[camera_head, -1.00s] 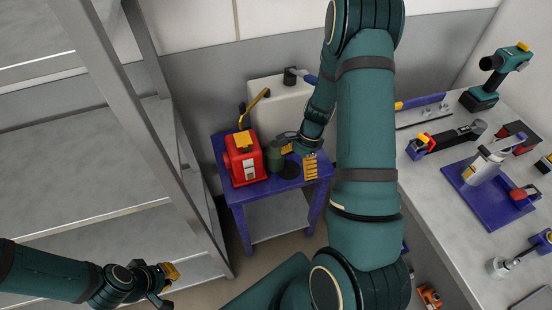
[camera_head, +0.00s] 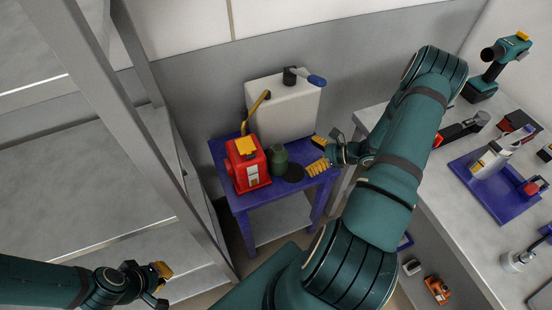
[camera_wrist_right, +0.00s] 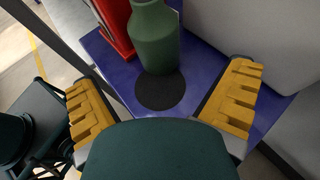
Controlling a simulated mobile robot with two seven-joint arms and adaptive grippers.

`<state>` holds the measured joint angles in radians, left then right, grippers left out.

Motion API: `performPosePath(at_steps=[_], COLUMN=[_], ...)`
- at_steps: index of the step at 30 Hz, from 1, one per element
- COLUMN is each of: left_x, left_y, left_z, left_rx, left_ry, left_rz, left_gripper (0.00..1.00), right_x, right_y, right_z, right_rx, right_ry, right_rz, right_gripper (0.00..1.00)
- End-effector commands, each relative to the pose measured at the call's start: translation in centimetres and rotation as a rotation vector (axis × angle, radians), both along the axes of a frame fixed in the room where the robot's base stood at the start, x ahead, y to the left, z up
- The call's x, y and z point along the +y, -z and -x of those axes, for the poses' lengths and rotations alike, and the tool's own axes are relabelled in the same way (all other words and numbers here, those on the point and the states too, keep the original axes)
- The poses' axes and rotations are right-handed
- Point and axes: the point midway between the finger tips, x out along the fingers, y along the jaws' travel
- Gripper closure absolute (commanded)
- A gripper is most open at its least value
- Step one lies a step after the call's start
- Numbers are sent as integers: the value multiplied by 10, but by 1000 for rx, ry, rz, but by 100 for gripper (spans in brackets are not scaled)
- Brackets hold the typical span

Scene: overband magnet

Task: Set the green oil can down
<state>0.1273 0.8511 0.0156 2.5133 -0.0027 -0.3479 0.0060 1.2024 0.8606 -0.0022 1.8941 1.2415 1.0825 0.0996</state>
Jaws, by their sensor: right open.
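The green oil can (camera_head: 279,157) stands upright on the small blue table (camera_head: 262,194), between a red box-shaped can and a dark round pad (camera_head: 293,172). In the right wrist view the green can (camera_wrist_right: 154,38) stands at the far edge of the dark pad (camera_wrist_right: 160,92); whether its base overlaps the pad I cannot tell. My right gripper (camera_head: 319,154) is open and empty, to the right of the can and apart from it. Its yellow fingers (camera_wrist_right: 166,106) are spread wide in the wrist view. My left gripper (camera_head: 161,284) is low at left, far from the table.
A red can (camera_head: 247,164) with a yellow spout stands left of the green can. A grey shelf rack (camera_head: 150,140) is at left. A workbench (camera_head: 470,226) with several tools is at right.

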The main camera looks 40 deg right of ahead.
Motion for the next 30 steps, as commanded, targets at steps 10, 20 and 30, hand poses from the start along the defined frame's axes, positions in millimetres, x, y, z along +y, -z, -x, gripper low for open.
performPosePath(at_steps=[10,20,30], left_x=[0,0,0], left_y=[7,12,17], left_z=[-1,-2,-3], left_rx=[-3,-5,-8], left_ry=[0,-1,-2], left_rz=[0,-1,-1], left_gripper=[100,100,100], right_x=[30,45,64], right_y=[21,31,44], right_z=[-38,-53,-76], right_rx=[4,3,4], right_ry=[-5,-7,-5], right_rz=[-1,-2,0], right_gripper=[0,0,0])
